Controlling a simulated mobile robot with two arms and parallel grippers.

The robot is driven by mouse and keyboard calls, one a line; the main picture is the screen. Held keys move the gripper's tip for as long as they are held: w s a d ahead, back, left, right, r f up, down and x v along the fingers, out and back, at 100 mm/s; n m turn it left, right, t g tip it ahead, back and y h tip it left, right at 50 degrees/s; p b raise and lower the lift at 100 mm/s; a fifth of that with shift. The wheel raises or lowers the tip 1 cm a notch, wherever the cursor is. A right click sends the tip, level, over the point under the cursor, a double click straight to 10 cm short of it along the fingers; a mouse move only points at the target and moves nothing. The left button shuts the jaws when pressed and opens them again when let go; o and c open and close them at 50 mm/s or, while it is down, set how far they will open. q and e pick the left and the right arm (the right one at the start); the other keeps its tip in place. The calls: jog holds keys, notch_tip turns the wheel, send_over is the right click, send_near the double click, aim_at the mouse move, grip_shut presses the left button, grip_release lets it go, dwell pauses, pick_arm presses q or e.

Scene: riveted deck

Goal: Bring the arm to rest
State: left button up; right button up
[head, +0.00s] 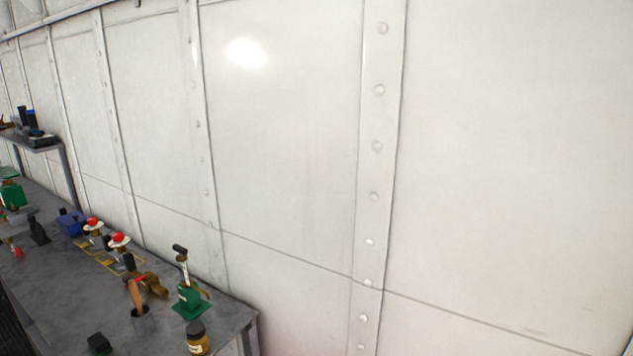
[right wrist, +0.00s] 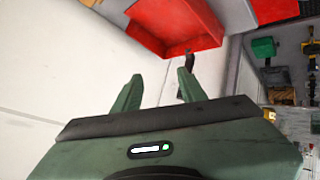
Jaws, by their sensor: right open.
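My right gripper (right wrist: 157,88) shows in the right wrist view. Its two green fingers stand apart with nothing between them. Beyond the fingertips is a pale panelled surface, and a red open bin (right wrist: 178,32) lies past them toward the top. No part of either arm shows in the head view, and my left gripper is in neither view.
In the head view a grey workbench (head: 70,275) runs along the white riveted wall (head: 290,130). It carries a green tool (head: 190,298), a yellow jar (head: 197,338), a blue bin (head: 71,222) and red-topped items. Tools also show in the right wrist view (right wrist: 264,48).

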jog(key=s+f+m+g, duration=0.2)
jog(key=s+f+g, duration=0.15)
jog(key=s, duration=0.45)
jog(key=s+f+m+g, duration=0.2)
jog(key=s+f+g, duration=0.1)
jog(key=s+f, duration=0.3)
notch_tip(320, 180, down, 30)
jog(key=s+g+b, duration=0.2)
jog(key=s+b, duration=0.1)
jog(key=b, duration=0.3)
jog(key=s+d+f+b, duration=0.3)
jog(key=s+f+b, duration=0.1)
jog(key=s+f, duration=1.2)
notch_tip(320, 180, down, 4)
jog(key=shift+s+f+n+g+y, duration=0.15)
jog(key=shift+f+n+g+y, duration=0.15)
jog(key=shift+n+g, duration=0.1)
